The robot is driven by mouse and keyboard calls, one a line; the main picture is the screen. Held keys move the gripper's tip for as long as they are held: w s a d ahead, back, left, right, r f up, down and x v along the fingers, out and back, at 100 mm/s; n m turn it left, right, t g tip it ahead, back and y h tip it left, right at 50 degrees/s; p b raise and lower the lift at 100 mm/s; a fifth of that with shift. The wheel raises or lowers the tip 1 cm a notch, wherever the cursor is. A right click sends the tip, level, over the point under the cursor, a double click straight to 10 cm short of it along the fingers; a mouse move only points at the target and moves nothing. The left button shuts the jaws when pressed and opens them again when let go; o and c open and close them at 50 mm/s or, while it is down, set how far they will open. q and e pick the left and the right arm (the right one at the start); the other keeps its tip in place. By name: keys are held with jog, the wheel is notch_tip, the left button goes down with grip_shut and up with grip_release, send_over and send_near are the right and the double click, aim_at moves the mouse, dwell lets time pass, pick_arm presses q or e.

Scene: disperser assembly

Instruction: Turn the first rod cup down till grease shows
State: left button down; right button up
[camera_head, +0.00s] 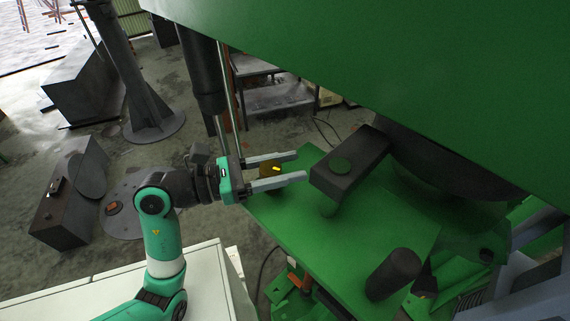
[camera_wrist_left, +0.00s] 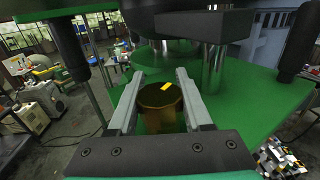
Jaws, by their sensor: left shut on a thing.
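The rod cup (camera_head: 266,171) is a small brass-coloured cylinder with a bright yellow mark on its top. It stands upright at the left corner of the green plate in the head view. It also shows in the left wrist view (camera_wrist_left: 160,110), between the two grey fingers. My left gripper (camera_head: 300,165) is shut on this cup, one finger on each side, with the fingertips reaching past it. The gripper also shows in the left wrist view (camera_wrist_left: 160,74). The cup's lower part is partly hidden by the near finger and the gripper body. I can make out no grease. My right gripper is not in view.
The green plate (camera_head: 350,240) carries a dark block (camera_head: 350,165) and a dark cylinder (camera_head: 393,274). A large green housing (camera_head: 400,70) hangs above. A dark column and slim metal rods (camera_head: 238,100) stand just behind my left gripper. Some bare plate lies right of the fingertips.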

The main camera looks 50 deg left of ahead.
pick_arm(q)
jog(key=m+h, duration=0.1)
jog(key=m+g+h+b, duration=0.1)
jog(key=shift+d+f+g+h, duration=0.15)
jog(key=shift+f+g+h, duration=0.05)
jog(key=shift+g+h, duration=0.1)
jog(key=m+g+h+b, duration=0.2)
jog(key=s+m+g+h+b, duration=0.1)
jog(key=m+g+h+b, duration=0.1)
jog(key=g, duration=0.1)
jog(key=d+m+g+h+b, duration=0.1)
jog(key=m+g+b, duration=0.1)
jog(key=b, duration=0.1)
jog(key=shift+s+g+h, duration=0.25)
jog(key=shift+g+h, duration=0.15)
jog(key=shift+s+d+r+m+g+h+b, duration=0.1)
jog(key=shift+s+m+g+h+b, duration=0.1)
jog(key=shift+m+g+b, duration=0.45)
jog(key=shift+s+m+g+h+b, duration=0.1)
jog(key=shift+m+g+h+b, duration=0.15)
jog(key=shift+m+g, duration=0.5)
jog(key=shift+s+d+r+m+g+h+b, duration=0.15)
jog(key=shift+m+g+b, duration=0.25)
jog(key=shift+g, duration=0.6)
jog(key=shift+a, duration=0.1)
jog(key=shift+c, duration=1.6)
grip_release()
jog(key=shift+f, duration=0.1)
